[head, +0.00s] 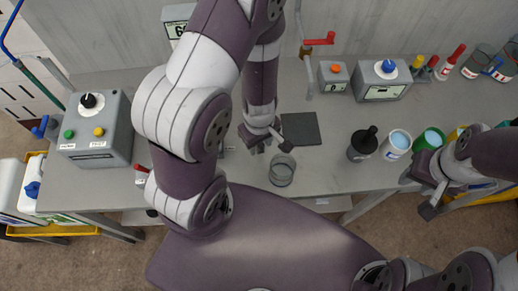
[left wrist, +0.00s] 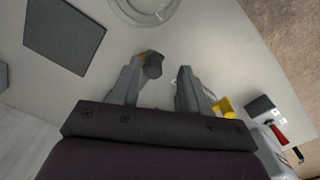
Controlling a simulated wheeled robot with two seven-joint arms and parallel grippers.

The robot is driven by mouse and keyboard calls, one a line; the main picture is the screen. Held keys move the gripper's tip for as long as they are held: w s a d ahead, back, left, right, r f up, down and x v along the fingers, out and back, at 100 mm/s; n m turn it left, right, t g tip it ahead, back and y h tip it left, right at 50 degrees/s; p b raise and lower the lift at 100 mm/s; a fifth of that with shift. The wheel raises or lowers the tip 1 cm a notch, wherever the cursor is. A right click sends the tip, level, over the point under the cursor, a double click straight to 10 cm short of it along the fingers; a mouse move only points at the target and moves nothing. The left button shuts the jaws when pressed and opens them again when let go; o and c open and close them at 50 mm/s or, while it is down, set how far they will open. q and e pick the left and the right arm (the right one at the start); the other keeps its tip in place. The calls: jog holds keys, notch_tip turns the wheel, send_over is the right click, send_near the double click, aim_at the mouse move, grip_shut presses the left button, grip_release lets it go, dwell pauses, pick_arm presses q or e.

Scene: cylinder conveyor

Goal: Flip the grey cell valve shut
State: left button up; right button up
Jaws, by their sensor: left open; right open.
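A grey upright pipe (head: 307,70) with a red lever handle (head: 318,42) stands by the back wall. The lever points right, crosswise to the pipe; I take this to be the grey cell valve. My left gripper (head: 267,146) is open, low over the table, in front of the pipe and apart from it. In the left wrist view its spread fingers (left wrist: 168,72) show a small dark grey and yellow piece (left wrist: 152,65) at the left fingertip; I cannot tell what it is. My right gripper (head: 420,195) is open at the table's right front edge.
A clear glass (head: 281,172) stands just in front of my left gripper, beside a dark mat (head: 300,128). Boxes with an orange button (head: 335,76) and blue knob (head: 384,80) stand right of the pipe. A control box (head: 93,132) is at left. Cups stand at right.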

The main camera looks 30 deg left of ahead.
pick_arm(q)
jog(key=shift+f, duration=0.45)
jog(key=shift+w+d+f, duration=0.1)
jog(key=shift+w+f, duration=0.1)
jog(key=shift+w, duration=0.45)
jog(key=shift+s, duration=0.1)
jog(key=shift+c, duration=0.5)
jog(key=shift+s+r, duration=0.1)
jog(key=shift+s, duration=0.2)
grip_shut()
jog(key=shift+a+m, duration=0.2)
jog(key=shift+m, duration=0.5)
jog(key=shift+o, duration=0.5)
grip_release()
pick_arm(e)
jog(key=shift+w+f, duration=0.45)
